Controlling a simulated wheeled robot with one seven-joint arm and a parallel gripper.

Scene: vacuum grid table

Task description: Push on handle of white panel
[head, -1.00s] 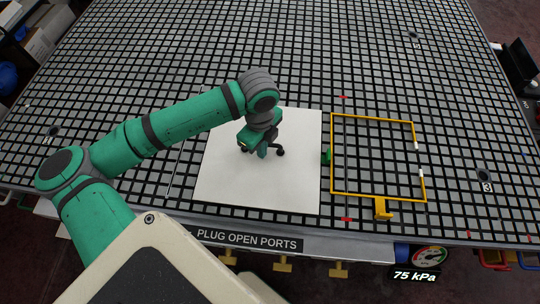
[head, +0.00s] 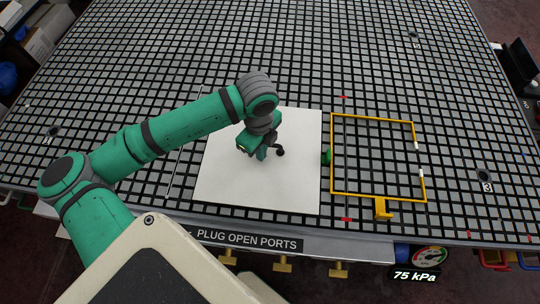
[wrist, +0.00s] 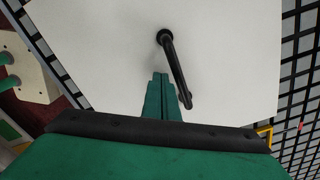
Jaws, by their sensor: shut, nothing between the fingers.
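The white panel (head: 295,188) lies flat on the grid table and fills much of the wrist view (wrist: 110,45). Its black handle is mostly hidden behind my gripper in the head view, where one dark end (head: 280,152) shows. In the wrist view the handle (wrist: 174,65) is a bar running from a round mount down to a free-looking lower end. My green gripper (wrist: 160,77) is shut and empty. Its fingertips are just left of the bar, over the panel. I cannot tell whether they touch the handle.
A yellow rectangular frame (head: 372,116) lies right of the panel, with a green piece (head: 327,157) between them. The black-lined grid table (head: 330,50) is mostly clear behind. A "PLUG OPEN PORTS" label (head: 248,241) and a 75 kPa gauge (head: 429,256) are at the front edge.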

